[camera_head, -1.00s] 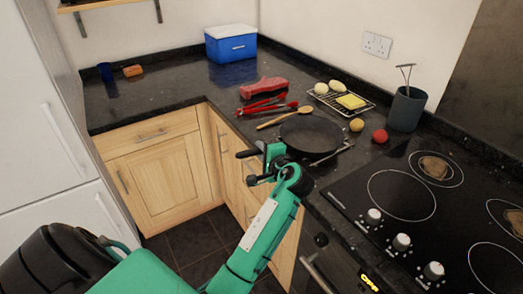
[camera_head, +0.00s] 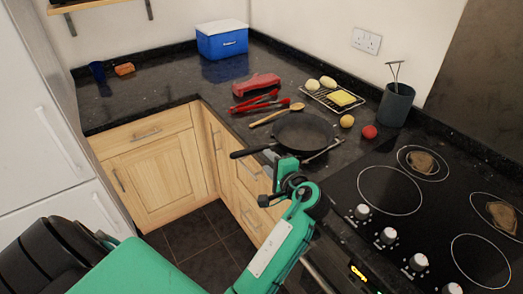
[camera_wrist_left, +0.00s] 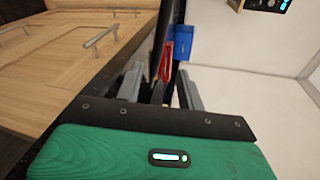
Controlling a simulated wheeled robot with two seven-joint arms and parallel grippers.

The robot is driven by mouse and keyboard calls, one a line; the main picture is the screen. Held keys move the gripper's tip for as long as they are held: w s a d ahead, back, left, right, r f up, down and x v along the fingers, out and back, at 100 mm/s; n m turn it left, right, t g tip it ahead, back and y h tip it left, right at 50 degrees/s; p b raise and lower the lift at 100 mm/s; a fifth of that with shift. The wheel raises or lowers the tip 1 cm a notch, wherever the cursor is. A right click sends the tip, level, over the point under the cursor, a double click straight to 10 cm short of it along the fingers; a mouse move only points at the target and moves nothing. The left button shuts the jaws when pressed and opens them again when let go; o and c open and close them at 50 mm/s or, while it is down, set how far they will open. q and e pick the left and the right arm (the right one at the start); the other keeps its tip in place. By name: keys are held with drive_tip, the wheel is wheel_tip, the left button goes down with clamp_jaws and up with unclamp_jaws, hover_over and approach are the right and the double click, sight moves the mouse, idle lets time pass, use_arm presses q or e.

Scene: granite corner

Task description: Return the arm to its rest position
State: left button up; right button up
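My left arm comes in from below, and its teal and black left gripper (camera_head: 270,188) hangs in front of the counter edge, below the frying pan. In the left wrist view the two grey fingers (camera_wrist_left: 158,82) stand apart with nothing held between them. The black frying pan (camera_head: 304,132) sits on the counter, its handle (camera_head: 252,151) pointing left over the front edge. The gripper appears clear of the handle. My right gripper is in neither view.
The dark counter (camera_head: 170,92) holds a blue cooler box (camera_head: 222,42), red tongs (camera_head: 258,103), a wooden spoon (camera_head: 270,118), a rack (camera_head: 322,98), and a grey utensil pot (camera_head: 396,105). The hob (camera_head: 415,205) is on the right. Open floor (camera_head: 190,232) lies left of the gripper.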

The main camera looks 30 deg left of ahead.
use_arm(q)
drive_tip(key=shift+v, duration=1.1)
